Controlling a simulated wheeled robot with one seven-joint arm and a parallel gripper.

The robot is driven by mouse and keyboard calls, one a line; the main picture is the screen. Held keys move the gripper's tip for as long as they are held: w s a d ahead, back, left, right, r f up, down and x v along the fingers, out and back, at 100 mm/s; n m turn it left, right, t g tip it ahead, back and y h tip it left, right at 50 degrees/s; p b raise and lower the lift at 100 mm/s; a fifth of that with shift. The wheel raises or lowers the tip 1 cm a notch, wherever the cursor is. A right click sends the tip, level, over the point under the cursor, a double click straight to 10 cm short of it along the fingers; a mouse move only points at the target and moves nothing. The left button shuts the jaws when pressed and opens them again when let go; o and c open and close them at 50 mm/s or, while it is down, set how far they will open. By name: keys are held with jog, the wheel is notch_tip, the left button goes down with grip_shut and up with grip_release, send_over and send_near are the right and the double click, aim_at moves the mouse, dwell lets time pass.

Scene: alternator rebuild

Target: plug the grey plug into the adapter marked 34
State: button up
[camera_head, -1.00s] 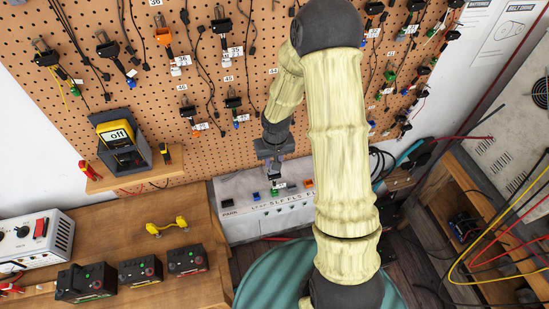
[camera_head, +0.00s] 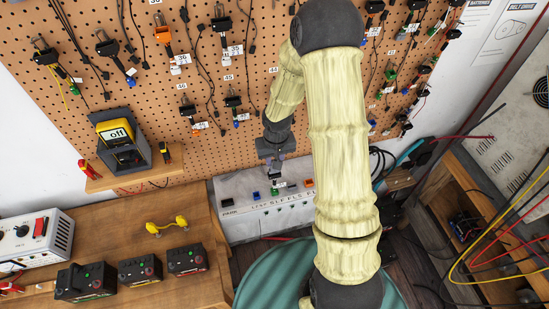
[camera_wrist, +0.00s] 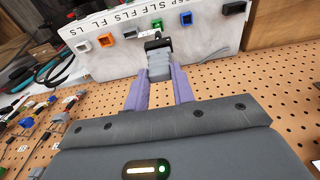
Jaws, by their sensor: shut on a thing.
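My gripper (camera_wrist: 161,88) is shut on a grey block with a black end, which looks like an adapter (camera_wrist: 160,68). No number is legible on it. It is held in front of the pale panel, its black end toward the row of coloured plugs. The grey plug (camera_wrist: 130,33) sits on the panel between an orange and a green one; it also shows in the head view (camera_head: 292,186). The held piece is in line with the green plug (camera_wrist: 157,23), beside the grey one. My gripper (camera_head: 273,168) hangs above the panel in the head view. Contact with the panel cannot be told.
The pale panel (camera_head: 240,218) carries black, blue, green, grey and orange plugs. The pegboard (camera_head: 75,115) behind holds several hanging adapters and cables. A wooden bench (camera_head: 205,285) with batteries stands at left, a teal round surface (camera_head: 262,285) below. My arm hides the panel's right part.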

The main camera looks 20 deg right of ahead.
jog(key=shift+f+b, duration=0.65)
dwell(1.4)
jog(key=o, duration=1)
jog(key=shift+c, duration=0.2)
jog(key=shift+r, duration=0.1)
notch_tip(320, 180, up, 17)
jog(key=s+b, duration=0.2)
dwell(0.4)
